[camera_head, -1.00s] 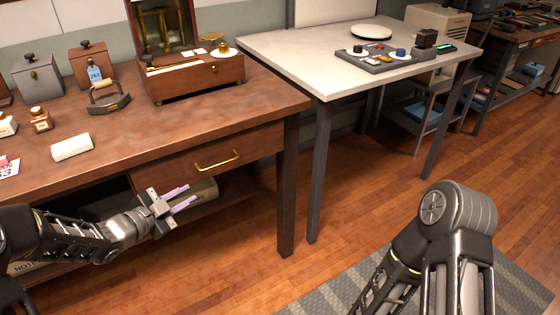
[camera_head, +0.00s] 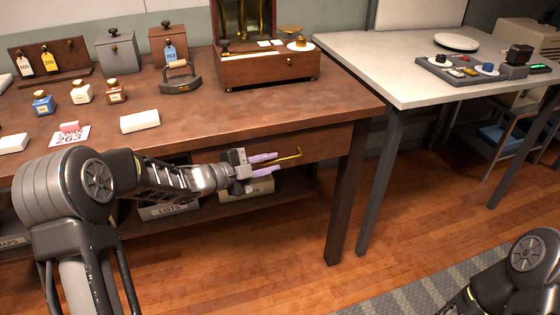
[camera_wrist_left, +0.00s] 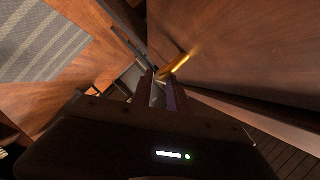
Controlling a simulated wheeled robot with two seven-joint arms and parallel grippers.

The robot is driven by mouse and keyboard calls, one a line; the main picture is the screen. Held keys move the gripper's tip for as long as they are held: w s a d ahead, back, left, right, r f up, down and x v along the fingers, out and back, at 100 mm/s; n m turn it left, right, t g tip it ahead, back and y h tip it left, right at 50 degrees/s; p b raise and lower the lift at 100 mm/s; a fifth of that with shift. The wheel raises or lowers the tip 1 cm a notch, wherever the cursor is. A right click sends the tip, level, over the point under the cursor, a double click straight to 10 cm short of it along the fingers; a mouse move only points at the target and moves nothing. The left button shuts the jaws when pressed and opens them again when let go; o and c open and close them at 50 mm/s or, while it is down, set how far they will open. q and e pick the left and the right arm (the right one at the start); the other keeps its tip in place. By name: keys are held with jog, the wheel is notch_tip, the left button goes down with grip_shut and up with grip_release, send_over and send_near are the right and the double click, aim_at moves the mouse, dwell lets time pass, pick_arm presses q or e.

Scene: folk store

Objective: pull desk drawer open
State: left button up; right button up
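The desk drawer (camera_head: 325,142) is a brown wooden front under the desk top, and it looks shut. Its brass bar handle (camera_head: 290,157) is on the front; the handle's left part is hidden by my gripper. My left gripper (camera_head: 274,163) is at the handle's left end, with its two pale purple fingers apart, one above the other. In the left wrist view the brass handle (camera_wrist_left: 177,64) lies just beyond the fingertips (camera_wrist_left: 163,82). I cannot tell whether they touch it. My right gripper is out of view; only part of my right arm shows at the lower right.
The brown desk (camera_head: 200,115) carries bottles, an iron (camera_head: 181,78), a white block (camera_head: 140,122) and a wooden box (camera_head: 268,70). Labelled boxes (camera_head: 168,210) sit on the shelf below. A desk leg (camera_head: 346,195) stands right of the drawer. The wooden floor in front is open.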

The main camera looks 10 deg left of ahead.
aim_at(276, 161)
pick_arm(q)
jog(key=shift+x, duration=1.9)
grip_shut()
